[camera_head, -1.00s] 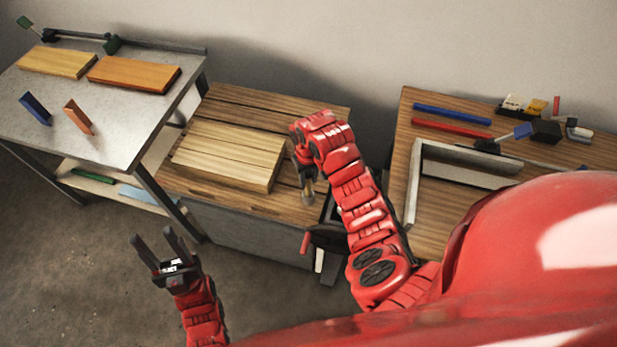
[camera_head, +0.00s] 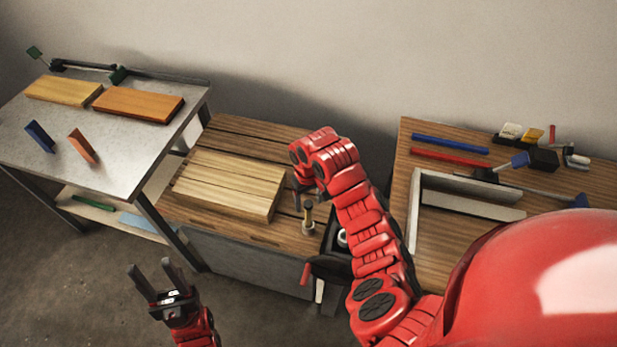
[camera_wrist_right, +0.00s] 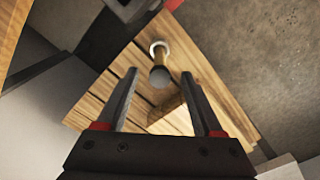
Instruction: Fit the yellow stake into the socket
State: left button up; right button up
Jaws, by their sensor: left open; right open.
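The yellow stake (camera_head: 308,214) stands upright at the front right of the slatted wooden workbench and has a grey top. A pale ring, the socket (camera_head: 308,229), surrounds its foot; how deep the stake sits is hidden. In the right wrist view the stake (camera_wrist_right: 159,63) points toward the camera, with the socket ring (camera_wrist_right: 159,45) at its base. My right gripper (camera_wrist_right: 160,74) is open, its fingers apart on either side of the stake's grey end, not gripping it. My left gripper (camera_head: 152,267) is open and empty over the floor, in front of the bench.
A thick wooden board (camera_head: 228,184) lies on the bench left of the stake. A vise-like tool (camera_head: 325,268) with a red handle hangs at the bench's front right. A metal-topped table (camera_head: 110,150) stands left, and a wooden table (camera_head: 440,235) with a frame stands right.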

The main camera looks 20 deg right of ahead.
notch_tip(320, 180, up, 12)
jog(key=p, duration=0.4)
jog(key=shift+r+p, duration=0.25)
jog(key=shift+p, duration=0.15)
jog(key=shift+f, duration=0.1)
